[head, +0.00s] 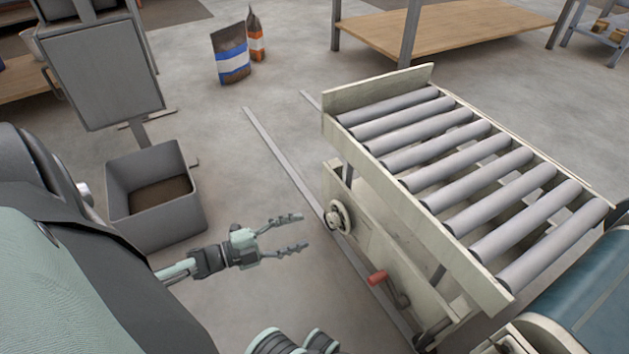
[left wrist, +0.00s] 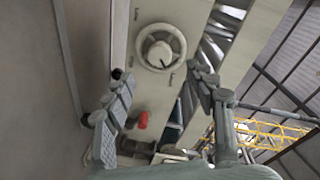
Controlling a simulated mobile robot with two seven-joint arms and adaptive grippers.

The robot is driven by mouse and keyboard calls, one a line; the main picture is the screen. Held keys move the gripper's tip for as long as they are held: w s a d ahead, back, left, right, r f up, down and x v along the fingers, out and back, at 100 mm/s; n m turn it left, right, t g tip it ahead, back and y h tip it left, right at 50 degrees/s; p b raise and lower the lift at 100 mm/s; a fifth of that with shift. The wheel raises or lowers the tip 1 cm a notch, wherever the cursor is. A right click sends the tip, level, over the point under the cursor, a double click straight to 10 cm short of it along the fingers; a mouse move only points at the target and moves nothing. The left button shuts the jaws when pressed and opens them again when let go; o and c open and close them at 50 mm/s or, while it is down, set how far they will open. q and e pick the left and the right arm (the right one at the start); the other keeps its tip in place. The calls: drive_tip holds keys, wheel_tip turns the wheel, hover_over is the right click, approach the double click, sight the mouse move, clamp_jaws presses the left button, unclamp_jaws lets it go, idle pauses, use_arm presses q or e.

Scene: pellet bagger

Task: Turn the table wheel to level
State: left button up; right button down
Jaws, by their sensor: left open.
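The table wheel (head: 339,216) is a small pale handwheel on the left side plate of the roller table (head: 415,235). In the left wrist view the wheel (left wrist: 161,48) shows face on, beyond my fingertips. My left gripper (head: 297,232) is open and empty, left of the wheel and apart from it. In the left wrist view its two fingers (left wrist: 160,85) are spread, with the wheel above and between them.
A grey bin (head: 160,235) stands on the floor left of my left gripper. Metal floor rails (head: 280,160) run beside the table. Two bags (head: 230,55) stand at the back. A blue conveyor belt (head: 590,300) adjoins the table at the right.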

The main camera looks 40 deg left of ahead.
use_arm(q)
drive_tip(key=v, duration=0.3)
drive_tip(key=shift+s+a, duration=0.15)
drive_tip(key=shift+s, duration=0.1)
idle(0.4)
